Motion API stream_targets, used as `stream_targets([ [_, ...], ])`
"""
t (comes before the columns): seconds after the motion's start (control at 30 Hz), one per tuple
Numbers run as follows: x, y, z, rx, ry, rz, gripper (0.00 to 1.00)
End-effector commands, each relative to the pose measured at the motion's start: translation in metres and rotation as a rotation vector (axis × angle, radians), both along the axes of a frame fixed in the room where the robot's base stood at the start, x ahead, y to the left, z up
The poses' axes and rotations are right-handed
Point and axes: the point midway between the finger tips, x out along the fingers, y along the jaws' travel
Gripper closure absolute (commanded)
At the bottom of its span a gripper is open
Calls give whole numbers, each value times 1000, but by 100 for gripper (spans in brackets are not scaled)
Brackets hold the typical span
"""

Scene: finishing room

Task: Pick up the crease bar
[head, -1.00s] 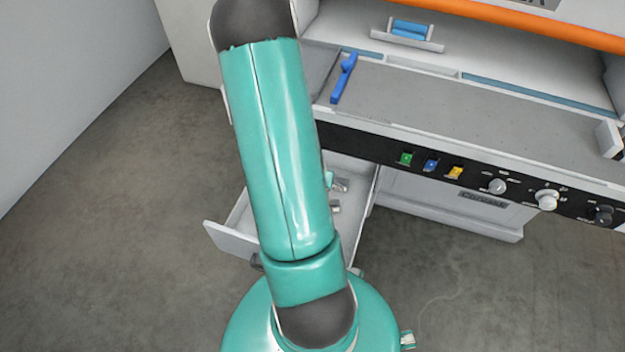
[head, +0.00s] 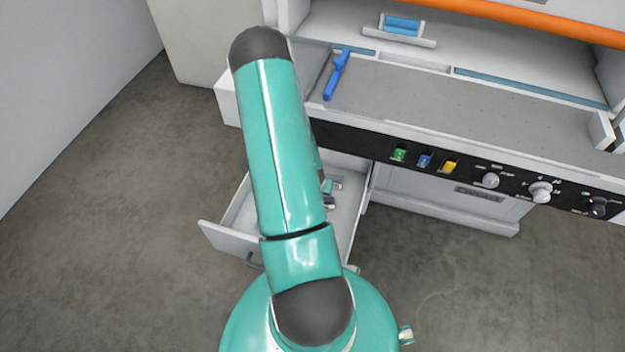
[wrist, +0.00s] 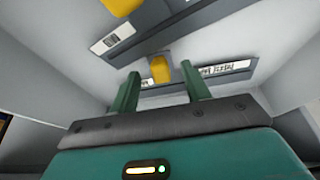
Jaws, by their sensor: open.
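No piece is clearly marked as the crease bar. In the wrist view, a yellow block (wrist: 159,69) on a grey strip with white labels shows beyond and between my fingers. A second yellow block (wrist: 122,5) is at the top edge, by another labelled strip (wrist: 117,38). My gripper (wrist: 160,72) is open, its two green fingers apart with nothing seen held between them. I cannot tell how far the nearer block is from the fingertips. In the head view my gripper is hidden behind my arm. A blue bar-shaped piece (head: 337,75) lies on the grey worktop (head: 440,105).
An open drawer (head: 228,240) below the worktop holds small grey and teal pieces (head: 329,187), partly hidden by my arm. A blue piece (head: 402,23) sits in a grey holder on the shelf. Control knobs (head: 540,191) line the front. Floor (head: 110,230) at left is clear.

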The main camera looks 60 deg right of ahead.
Motion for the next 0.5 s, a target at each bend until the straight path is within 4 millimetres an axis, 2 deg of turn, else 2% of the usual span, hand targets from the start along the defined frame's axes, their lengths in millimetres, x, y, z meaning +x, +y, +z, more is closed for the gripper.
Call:
stream_targets([
  [0.13,2,-7,-17,1,0,0,53],
  [0.43,2,-9,-21,0,-1,0,53],
  [0.5,2,-8,-21,0,-1,0,66],
])
